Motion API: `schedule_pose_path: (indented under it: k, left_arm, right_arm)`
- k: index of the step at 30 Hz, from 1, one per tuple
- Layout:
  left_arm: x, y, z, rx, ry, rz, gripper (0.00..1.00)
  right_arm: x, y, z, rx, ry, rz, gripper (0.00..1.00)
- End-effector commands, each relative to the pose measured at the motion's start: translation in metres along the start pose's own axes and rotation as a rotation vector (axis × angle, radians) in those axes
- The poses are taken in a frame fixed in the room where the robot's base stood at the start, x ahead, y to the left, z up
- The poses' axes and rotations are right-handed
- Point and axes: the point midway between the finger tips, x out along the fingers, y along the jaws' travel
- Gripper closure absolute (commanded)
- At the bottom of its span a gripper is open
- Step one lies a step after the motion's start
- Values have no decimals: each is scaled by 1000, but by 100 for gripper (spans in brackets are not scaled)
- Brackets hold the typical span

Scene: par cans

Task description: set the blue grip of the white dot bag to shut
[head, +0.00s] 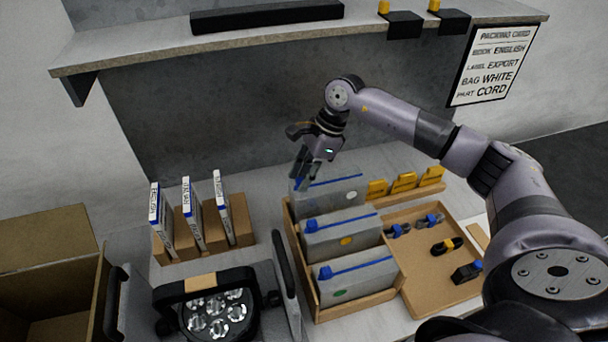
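Three grey bags with blue grips along their tops stand in a row in a wooden crate (352,308). The front bag (365,282) has a green dot and the middle bag (325,245) a yellow dot. The back bag (335,198) shows no dot, as its lower front is hidden behind the middle bag; I cannot confirm that it is the white one. My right gripper (301,181) points down at the left end of the back bag's blue grip (345,179). Its fingertips are at or very near that end; contact and finger gap are unclear. My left gripper is out of view.
A tray (426,261) with small dark, blue and yellow parts lies right of the crate, with yellow pieces (404,182) behind. Left are upright booklets (190,212), a par can (216,312) and an open carton (50,240). A shelf (300,40) overhangs behind; a packing card (492,65) reads "BAG WHITE".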

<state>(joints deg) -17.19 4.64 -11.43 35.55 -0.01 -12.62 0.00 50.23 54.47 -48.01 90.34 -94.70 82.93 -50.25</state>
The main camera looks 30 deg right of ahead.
Motion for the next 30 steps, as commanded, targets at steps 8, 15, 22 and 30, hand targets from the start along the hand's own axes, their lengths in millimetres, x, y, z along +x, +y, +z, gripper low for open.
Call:
schedule_pose_path:
  k: [8, 15, 22, 30]
  left_arm:
    - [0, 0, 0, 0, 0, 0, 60]
    - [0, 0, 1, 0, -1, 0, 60]
    - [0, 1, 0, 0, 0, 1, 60]
    - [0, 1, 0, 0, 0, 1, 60]
  right_arm:
    - [0, 0, 0, 0, 0, 0, 63]
    - [-10, -1, 0, 0, 0, -2, 63]
    - [-54, -1, 0, 0, 0, -5, 63]
    - [-104, -1, 0, 0, 0, -3, 63]
